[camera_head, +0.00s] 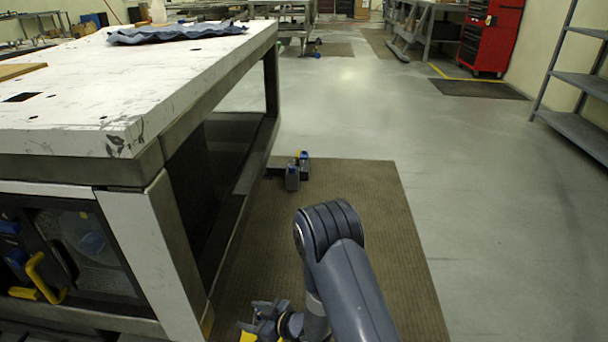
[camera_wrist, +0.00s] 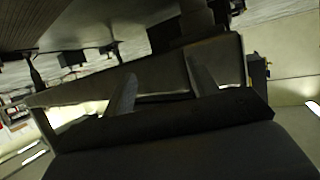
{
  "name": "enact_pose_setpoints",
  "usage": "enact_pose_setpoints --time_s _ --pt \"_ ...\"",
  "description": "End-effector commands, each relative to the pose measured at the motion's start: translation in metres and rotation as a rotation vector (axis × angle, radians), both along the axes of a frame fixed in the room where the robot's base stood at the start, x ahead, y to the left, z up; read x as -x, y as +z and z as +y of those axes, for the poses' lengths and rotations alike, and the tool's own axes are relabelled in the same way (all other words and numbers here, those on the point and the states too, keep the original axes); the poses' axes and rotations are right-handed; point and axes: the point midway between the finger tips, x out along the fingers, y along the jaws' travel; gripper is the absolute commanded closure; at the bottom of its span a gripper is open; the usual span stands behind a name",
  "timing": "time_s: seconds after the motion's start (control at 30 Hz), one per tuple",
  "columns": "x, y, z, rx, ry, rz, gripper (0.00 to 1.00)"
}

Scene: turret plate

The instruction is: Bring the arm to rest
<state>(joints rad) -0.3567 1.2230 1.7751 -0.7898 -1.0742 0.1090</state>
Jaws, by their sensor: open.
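My arm (camera_head: 345,275) is in the lower middle of the head view, bent at a rounded grey joint, over the brown mat and to the right of the workbench. A grey and yellow part of my arm shows at the bottom edge, mostly cut off. In the wrist view my gripper (camera_wrist: 160,64) shows two grey fingers standing well apart. The gripper is open, and I see nothing held between the fingers.
A white-topped workbench (camera_head: 150,75) with a blue cloth (camera_head: 175,33) fills the left. A small blue and grey object (camera_head: 292,176) is on the brown mat (camera_head: 385,230). Grey floor (camera_head: 480,190) on the right is clear. A red tool cabinet (camera_head: 488,38) and shelf (camera_head: 578,82) stand beyond.

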Motion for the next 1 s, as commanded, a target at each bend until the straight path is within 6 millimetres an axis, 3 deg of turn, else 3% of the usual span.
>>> enact_pose_setpoints --time_s 0.03,0.6,1.0 --pt "-0.001 0.014 -0.001 0.000 -0.005 -0.001 0.45" --pt "-0.026 0.095 -0.042 -0.001 -0.185 -0.007 0.45" --pt "-0.036 0.133 -0.065 -0.001 -0.278 -0.009 0.45"
